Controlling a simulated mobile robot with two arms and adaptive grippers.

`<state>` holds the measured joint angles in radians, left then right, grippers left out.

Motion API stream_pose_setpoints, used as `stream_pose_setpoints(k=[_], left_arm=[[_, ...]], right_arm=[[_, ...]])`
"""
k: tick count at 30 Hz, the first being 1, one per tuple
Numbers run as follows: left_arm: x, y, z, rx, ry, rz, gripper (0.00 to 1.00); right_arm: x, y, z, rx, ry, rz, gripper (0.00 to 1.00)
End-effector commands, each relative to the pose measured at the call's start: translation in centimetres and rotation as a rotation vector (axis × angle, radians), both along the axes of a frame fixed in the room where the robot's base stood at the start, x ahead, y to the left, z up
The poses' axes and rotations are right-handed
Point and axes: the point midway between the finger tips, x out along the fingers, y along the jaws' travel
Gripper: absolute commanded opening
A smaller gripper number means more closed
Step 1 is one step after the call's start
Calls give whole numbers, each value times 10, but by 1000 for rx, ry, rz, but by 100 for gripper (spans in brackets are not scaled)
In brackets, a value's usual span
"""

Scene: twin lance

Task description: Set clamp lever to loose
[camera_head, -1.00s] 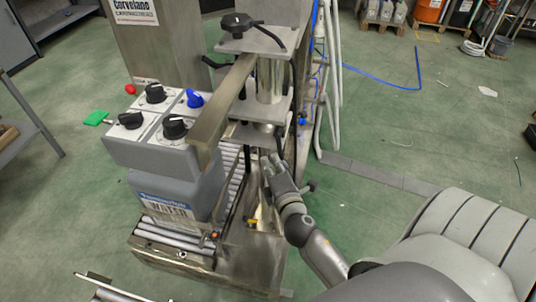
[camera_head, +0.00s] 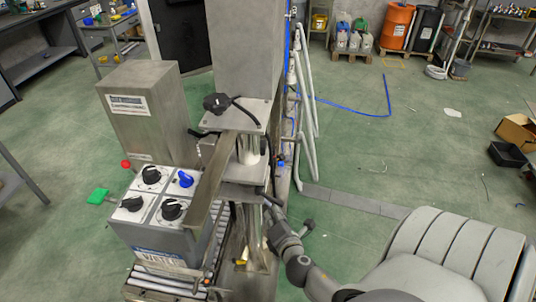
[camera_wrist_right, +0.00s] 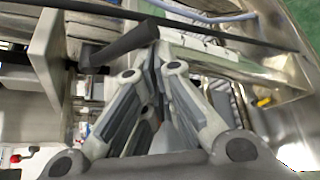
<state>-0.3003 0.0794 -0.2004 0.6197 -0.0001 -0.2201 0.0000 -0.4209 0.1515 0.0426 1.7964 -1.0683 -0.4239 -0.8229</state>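A dark bar-shaped lever (camera_wrist_right: 125,45) sticks out from a grey block beside a metal plate in the right wrist view; it looks like the clamp lever. My right gripper (camera_wrist_right: 154,60) has its fingers drawn together, with the tips by the lever's free end. I cannot tell whether the lever lies between them. In the head view my right gripper (camera_head: 270,205) is beside the metal column, below its lower plate; the tips are partly hidden. A short dark handle (camera_head: 307,226) shows just right of it. My left gripper is not in view.
A black knob (camera_head: 216,103) sits on the column's top plate. A long metal bar (camera_head: 210,185) crosses in front of the column. A grey control box (camera_head: 155,210) with black and blue knobs stands left. White pipes (camera_head: 305,110) rise behind.

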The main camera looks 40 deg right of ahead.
Motion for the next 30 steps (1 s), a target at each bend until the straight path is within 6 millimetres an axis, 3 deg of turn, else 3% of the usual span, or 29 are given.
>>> stream_pose_setpoints(k=[15, 30], left_arm=[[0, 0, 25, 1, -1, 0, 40], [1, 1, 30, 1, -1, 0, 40]], right_arm=[[-12, -12, 27, 0, -3, -2, 0], [-14, -14, 34, -2, -4, -3, 0]])
